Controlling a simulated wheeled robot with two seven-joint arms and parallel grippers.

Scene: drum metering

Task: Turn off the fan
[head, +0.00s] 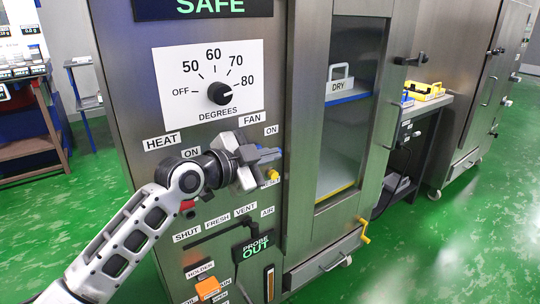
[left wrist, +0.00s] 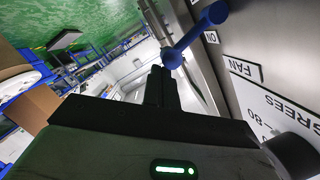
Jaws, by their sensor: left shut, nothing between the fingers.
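The fan switch is a blue lever with a rounded end (left wrist: 194,38) in the left wrist view. It sits on the steel panel beside the FAN label (left wrist: 244,68) and a partly cut-off ON label. In the head view the FAN label (head: 251,118) and ON label (head: 271,130) show just above my left gripper (head: 256,156), which covers most of the switch area. In the left wrist view my left gripper (left wrist: 160,72) is shut and empty. Its fingertips appear very close to the lever's rounded end; I cannot tell whether they touch. My right gripper is not in view.
A black temperature dial (head: 220,93) is above, pointing near 80. A yellow knob (head: 273,175) is just below the gripper. A glass-fronted door (head: 350,110) with a protruding handle is to the right. An orange block (head: 208,288) is low on the panel.

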